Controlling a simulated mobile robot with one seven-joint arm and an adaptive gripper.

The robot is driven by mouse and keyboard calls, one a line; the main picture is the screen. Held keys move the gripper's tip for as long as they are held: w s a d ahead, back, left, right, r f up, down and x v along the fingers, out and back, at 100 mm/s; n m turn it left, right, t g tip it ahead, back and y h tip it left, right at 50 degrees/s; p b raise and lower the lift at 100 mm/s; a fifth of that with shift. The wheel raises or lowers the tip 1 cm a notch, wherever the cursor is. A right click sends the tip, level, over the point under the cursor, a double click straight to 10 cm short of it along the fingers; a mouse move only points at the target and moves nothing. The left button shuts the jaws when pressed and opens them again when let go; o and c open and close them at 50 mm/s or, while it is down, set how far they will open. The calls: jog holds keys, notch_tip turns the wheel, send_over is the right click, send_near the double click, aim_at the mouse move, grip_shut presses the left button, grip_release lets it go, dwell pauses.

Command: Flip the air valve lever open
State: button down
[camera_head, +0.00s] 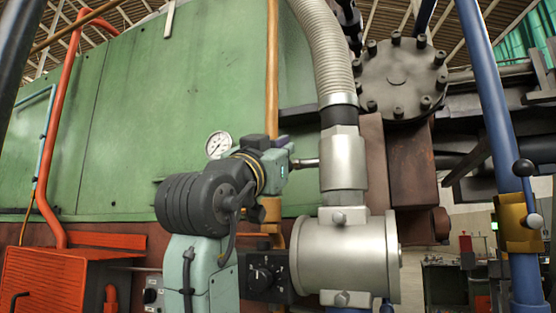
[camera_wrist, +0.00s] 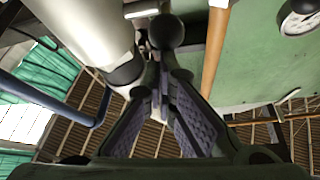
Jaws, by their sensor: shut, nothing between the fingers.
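A short metal lever rod (camera_head: 306,163) sticks out to the left from a silver valve body (camera_head: 344,160), and its outer end is hidden behind my gripper (camera_head: 278,160). In the wrist view a dark ball knob (camera_wrist: 170,33) is just beyond the fingertips of my gripper (camera_wrist: 159,72), beside the silver cylinder (camera_wrist: 85,25). The fingers are shut and empty, converging close to the knob. I cannot tell whether they touch it.
A ribbed hose (camera_head: 325,45) rises from the valve body, with a larger silver cylinder (camera_head: 340,258) below. A copper pipe (camera_head: 272,70) and a gauge (camera_head: 218,145) are close to my arm.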

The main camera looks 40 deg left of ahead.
aim_at(291, 166)
jog(key=f+t+b, duration=0.1)
jog(key=f, duration=0.1)
jog(key=w+f+t+b, duration=0.1)
jog(key=f+t, duration=0.1)
jog(key=shift+m+t+b, duration=0.3)
jog(key=shift+b, duration=0.1)
jog(key=shift+w+a+f+b, duration=0.25)
jog(key=shift+w+f, duration=0.4)
jog(key=shift+f, duration=0.3)
jog(key=shift+w+a+f+b, duration=0.15)
jog(key=shift+w+f+b, duration=0.1)
jog(key=shift+w+f, duration=0.55)
jog(key=shift+s+f, duration=0.1)
jog(key=shift+f, duration=0.1)
